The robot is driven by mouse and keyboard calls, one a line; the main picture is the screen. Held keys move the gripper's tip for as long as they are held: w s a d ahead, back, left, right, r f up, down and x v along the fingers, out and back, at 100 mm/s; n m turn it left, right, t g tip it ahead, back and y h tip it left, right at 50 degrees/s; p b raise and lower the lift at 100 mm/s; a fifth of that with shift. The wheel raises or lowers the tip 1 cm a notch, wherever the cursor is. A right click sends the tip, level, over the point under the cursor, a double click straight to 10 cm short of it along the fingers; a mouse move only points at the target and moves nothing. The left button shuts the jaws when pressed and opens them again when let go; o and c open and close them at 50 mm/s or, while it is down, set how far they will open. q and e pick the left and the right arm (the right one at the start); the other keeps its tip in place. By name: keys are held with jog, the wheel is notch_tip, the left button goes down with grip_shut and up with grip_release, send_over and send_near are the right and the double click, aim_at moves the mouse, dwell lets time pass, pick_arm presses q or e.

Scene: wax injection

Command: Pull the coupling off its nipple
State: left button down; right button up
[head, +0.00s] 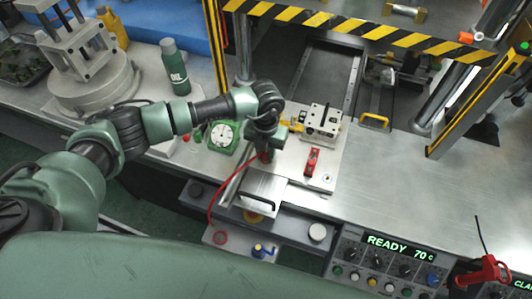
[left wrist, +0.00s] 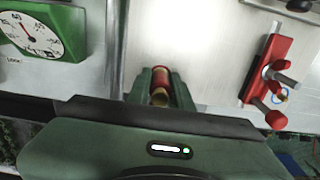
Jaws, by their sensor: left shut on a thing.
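My left gripper (head: 265,154) reaches down beside the metal plate in the middle of the head view. In the left wrist view its two green fingers (left wrist: 160,92) are shut on the coupling (left wrist: 160,77), a small red and brass cylinder. The coupling is mostly hidden by the gripper in the head view. A red hose (head: 212,200) runs from near the gripper down to the front panel. The nipple cannot be made out, so I cannot tell whether the coupling is seated on it. My right gripper is out of view.
A green dial gauge (head: 223,136) stands left of the gripper, and a red clamp (head: 312,161) lies to the right. A metal block fixture (head: 322,121) stands behind the clamp. A green oil bottle (head: 174,67) stands at the back left. The bench (head: 400,165) is clear at right.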

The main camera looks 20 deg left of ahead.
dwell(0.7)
pick_arm(q)
jog(key=shift+r+p, duration=2)
jog(key=shift+r, duration=1.05)
